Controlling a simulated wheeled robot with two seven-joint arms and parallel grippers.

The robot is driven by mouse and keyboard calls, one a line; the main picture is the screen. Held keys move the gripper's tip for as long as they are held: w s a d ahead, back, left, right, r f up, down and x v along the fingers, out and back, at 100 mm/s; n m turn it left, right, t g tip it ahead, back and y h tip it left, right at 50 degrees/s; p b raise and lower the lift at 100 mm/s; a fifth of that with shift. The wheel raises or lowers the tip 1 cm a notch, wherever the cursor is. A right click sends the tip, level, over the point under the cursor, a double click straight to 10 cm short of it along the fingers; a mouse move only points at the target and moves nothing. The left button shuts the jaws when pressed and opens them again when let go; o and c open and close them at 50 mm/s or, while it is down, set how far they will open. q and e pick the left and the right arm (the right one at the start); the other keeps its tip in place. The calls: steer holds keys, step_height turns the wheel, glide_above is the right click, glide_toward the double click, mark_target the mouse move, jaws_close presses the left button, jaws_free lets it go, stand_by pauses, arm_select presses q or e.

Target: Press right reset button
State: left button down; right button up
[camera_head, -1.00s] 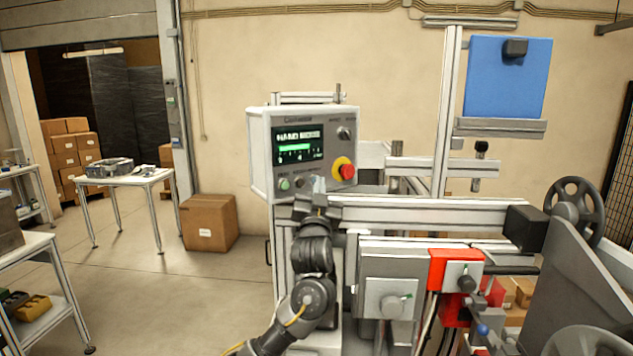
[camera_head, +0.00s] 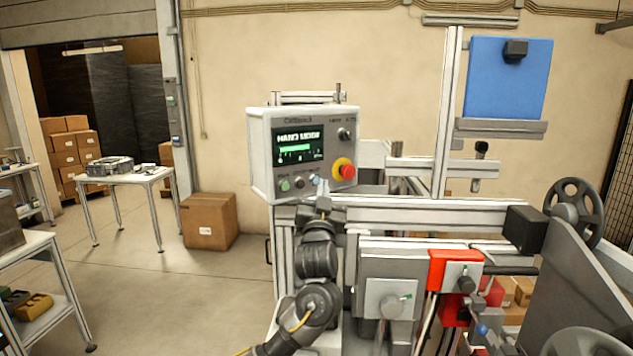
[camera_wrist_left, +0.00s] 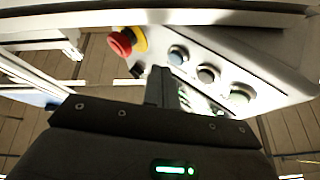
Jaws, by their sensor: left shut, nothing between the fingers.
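A grey control box (camera_head: 262,160) with a lit screen (camera_head: 298,146) stands above the machine frame. Along its lower front sit a green button (camera_head: 285,185), a dark grey button (camera_head: 299,183) and a blue button (camera_head: 314,178), with a red mushroom knob on a yellow collar (camera_head: 345,170) to their right. The wrist view shows the blue button (camera_wrist_left: 178,55), grey button (camera_wrist_left: 206,74), green button (camera_wrist_left: 240,95) and red knob (camera_wrist_left: 121,43). My left gripper (camera_head: 321,188) is shut and empty, its fingertips (camera_wrist_left: 160,72) close to the blue button; contact cannot be told. My right gripper is out of view.
A frame rail (camera_head: 430,216) runs right of my left gripper. Below it are grey boxes (camera_head: 385,298) and a red block (camera_head: 452,262). A handwheel (camera_head: 575,205) stands at right. Open floor lies left, with a cardboard box (camera_head: 208,221) by the wall.

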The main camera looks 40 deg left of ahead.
arm_select(q)
steer(key=d, duration=0.2)
steer(key=s+d, duration=0.1)
steer(key=d, duration=0.1)
steer(key=shift+s+d, duration=0.15)
steer(key=shift+d, duration=0.25)
stand_by(0.7)
